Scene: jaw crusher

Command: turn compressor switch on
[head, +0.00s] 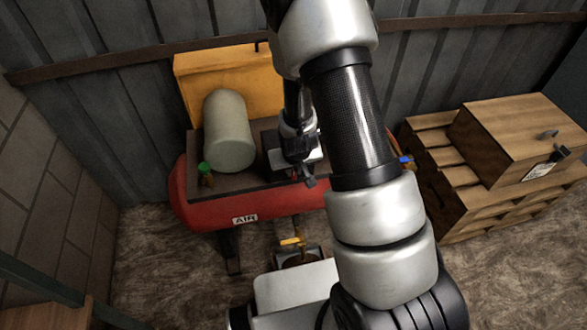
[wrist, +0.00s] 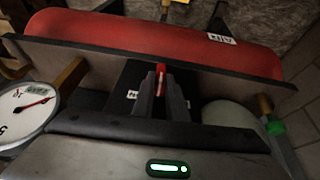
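The compressor has a red tank (head: 262,207) with an AIR label and a dark top plate; the tank also shows in the wrist view (wrist: 150,38). A small red switch lever (wrist: 160,76) stands out from a dark box (wrist: 126,76) on that plate. My gripper (wrist: 161,90) is down at the box, with its two dark fingertips close together at the lever, one on each side. I cannot tell whether the fingers press on it. In the head view my gripper (head: 304,178) is partly covered by my arm, and only a speck of red shows there.
A pressure gauge (wrist: 28,108) with a red needle sits left in the wrist view. A grey-green cylinder (head: 229,135) and a green-capped valve (head: 205,169) stand on the plate's left part. A yellow panel (head: 222,75) is behind. Wooden crates (head: 515,140) stand right.

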